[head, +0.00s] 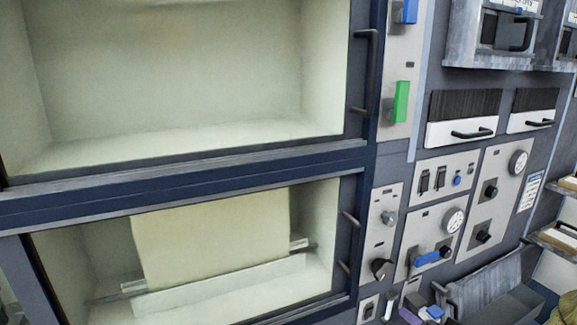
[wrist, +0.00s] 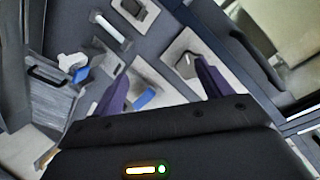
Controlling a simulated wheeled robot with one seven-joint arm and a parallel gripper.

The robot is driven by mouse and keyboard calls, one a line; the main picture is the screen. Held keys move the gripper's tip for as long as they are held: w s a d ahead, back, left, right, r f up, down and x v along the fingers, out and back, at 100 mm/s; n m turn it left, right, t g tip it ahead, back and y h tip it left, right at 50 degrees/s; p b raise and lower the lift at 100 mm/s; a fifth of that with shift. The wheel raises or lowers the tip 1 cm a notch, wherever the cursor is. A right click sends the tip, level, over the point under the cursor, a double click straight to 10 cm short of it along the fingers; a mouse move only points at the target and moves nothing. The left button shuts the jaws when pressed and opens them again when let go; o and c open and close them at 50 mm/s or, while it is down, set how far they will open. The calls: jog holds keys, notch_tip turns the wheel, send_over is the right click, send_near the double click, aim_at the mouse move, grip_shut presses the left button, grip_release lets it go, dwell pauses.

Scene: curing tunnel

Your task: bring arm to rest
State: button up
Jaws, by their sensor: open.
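My gripper (wrist: 158,82) shows in the wrist view with its two purple fingers spread apart. Nothing is between them. Behind the fingers is a grey control panel with light plates, and a blue lever (wrist: 145,97) appears close to the left finger in the picture. I cannot tell the distance between the fingers and the panel. In the head view my arm is not clearly visible. A small purple piece at the bottom edge may be part of my gripper, but I cannot tell.
In the head view, an upper chamber (head: 180,75) looks empty behind its dark frame. A lower chamber holds a pale upright panel (head: 210,237). Controls include a green handle (head: 401,102), a blue lever (head: 427,258) and a dial (head: 454,220). Bins and shelves stand at right.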

jog(key=s+a+n+g+h, duration=0.4)
jog(key=s+a+g, duration=0.7)
jog(key=a, duration=0.6)
jog(key=shift+s+r, duration=0.15)
jog(key=shift+s, duration=0.4)
jog(key=shift+c, duration=0.5)
dwell(2.4)
